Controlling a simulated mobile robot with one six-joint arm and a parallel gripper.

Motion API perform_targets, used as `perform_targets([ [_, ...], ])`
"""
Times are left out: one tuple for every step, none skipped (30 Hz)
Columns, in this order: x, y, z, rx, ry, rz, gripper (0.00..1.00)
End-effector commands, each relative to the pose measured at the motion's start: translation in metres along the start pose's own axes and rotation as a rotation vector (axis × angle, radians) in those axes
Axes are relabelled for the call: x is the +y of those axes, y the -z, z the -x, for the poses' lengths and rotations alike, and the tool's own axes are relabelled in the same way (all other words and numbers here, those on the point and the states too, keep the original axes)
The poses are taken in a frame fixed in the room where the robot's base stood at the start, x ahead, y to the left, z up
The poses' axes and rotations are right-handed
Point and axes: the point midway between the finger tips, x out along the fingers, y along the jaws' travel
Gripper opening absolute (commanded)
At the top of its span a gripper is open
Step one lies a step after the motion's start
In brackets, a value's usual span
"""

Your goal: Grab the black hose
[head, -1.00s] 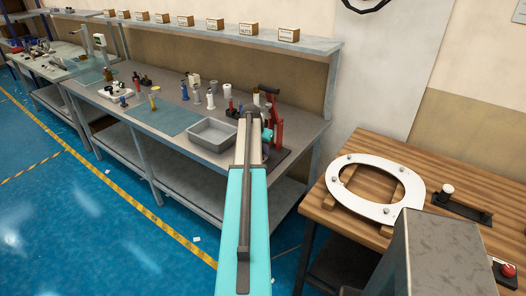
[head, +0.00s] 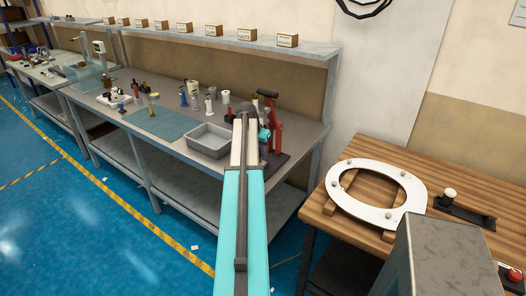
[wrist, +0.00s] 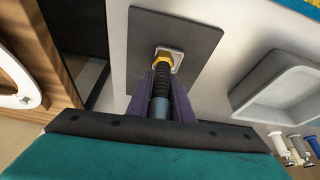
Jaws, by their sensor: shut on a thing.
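The black ribbed hose (wrist: 160,88) stands out from a brass nut (wrist: 163,62) in the wrist view, with a blue-grey sleeve at its near end. The nut sits on a small pale square fitting on a dark plate (wrist: 190,28). My gripper (wrist: 161,84) has its purple fingers on both sides of the hose, shut on it close to the nut. The hose still meets the nut. In the head view my arm reaches to the bench by the red stand (head: 276,122), and the hose cannot be made out there.
A grey tray (head: 192,146) lies on the bench left of my arm; it also shows in the wrist view (wrist: 249,112). Several small bottles stand behind it. A white toilet seat (head: 343,204) rests on a wooden table (head: 322,208) at right.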

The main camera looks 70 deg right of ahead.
Motion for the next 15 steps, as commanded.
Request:
perform_targets([
  [0.003,-0.009,0.003,0.001,0.001,0.001,0.0],
  [0.004,-0.013,0.005,0.002,0.001,0.001,0.0],
  [0.005,-0.017,0.007,0.002,0.001,0.001,0.0],
  [0.007,-0.021,0.009,0.002,0.001,0.001,0.0],
  [0.008,-0.024,0.011,0.003,0.001,0.001,0.0],
  [0.009,-0.029,0.013,0.002,0.001,0.001,0.0],
  [0.011,-0.033,0.015,0.002,0.001,0.001,0.0],
  [0.012,-0.037,0.017,0.002,0.001,0.0,0.0],
  [0.014,-0.042,0.02,0.001,0.0,0.0,0.0],
  [0.015,-0.045,0.021,0.002,0.0,0.0,0.0],
  [0.016,-0.049,0.024,0.002,0.0,0.0,0.0],
  [0.017,-0.053,0.026,0.003,0.001,0.0,0.0],
  [0.018,-0.057,0.029,0.003,0.001,0.0,0.0],
  [0.019,-0.061,0.03,0.003,0.001,0.0,0.0],
  [0.021,-0.066,0.033,0.002,0.001,0.0,0.0],
])
